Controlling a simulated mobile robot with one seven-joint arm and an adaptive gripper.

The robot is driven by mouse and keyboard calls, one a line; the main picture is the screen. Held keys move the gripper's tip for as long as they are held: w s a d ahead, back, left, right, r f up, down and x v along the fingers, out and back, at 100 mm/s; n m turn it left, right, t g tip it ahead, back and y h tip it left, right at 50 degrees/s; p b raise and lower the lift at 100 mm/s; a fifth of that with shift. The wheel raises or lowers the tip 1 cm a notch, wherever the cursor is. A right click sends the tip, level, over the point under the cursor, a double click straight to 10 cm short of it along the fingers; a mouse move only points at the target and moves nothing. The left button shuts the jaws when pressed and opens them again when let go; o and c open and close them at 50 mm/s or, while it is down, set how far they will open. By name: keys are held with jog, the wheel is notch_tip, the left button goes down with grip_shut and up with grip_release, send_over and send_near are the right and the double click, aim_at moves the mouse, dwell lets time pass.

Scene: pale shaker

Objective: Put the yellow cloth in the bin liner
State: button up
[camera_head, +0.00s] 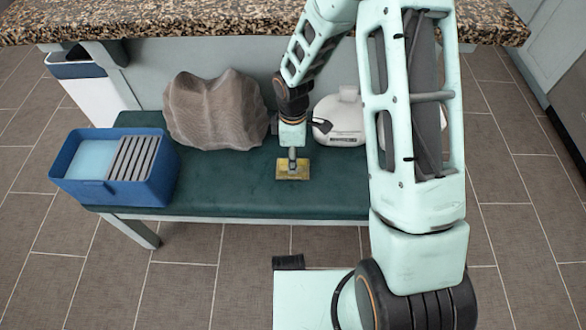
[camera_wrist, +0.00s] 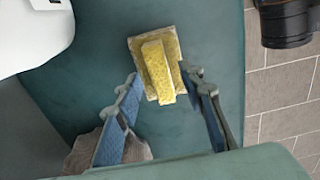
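The yellow cloth (camera_head: 292,172) lies on the dark green bench top, below my gripper (camera_head: 292,153). In the wrist view the cloth (camera_wrist: 157,66) is a flat square with a raised ridge across its middle. My two blue-padded fingers (camera_wrist: 160,80) are spread apart on either side of the ridge. Whether they touch the cloth cannot be told. A crumpled grey-brown bag-like thing (camera_head: 215,110), which looks like the bin liner, stands on the bench left of my gripper. Its opening is not clearly visible. Part of it shows low in the wrist view (camera_wrist: 136,151).
A blue caddy (camera_head: 115,185) with a ridged grey section stands at the bench's left end. A white rounded appliance (camera_head: 340,122) stands right of my gripper, partly hidden by my arm. A speckled counter (camera_head: 190,18) overhangs behind. The bench top (camera_head: 240,185) is clear in front.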

notch_tip(320, 180, down, 2)
jog(key=shift+f, duration=0.1)
grip_shut()
dwell(0.4)
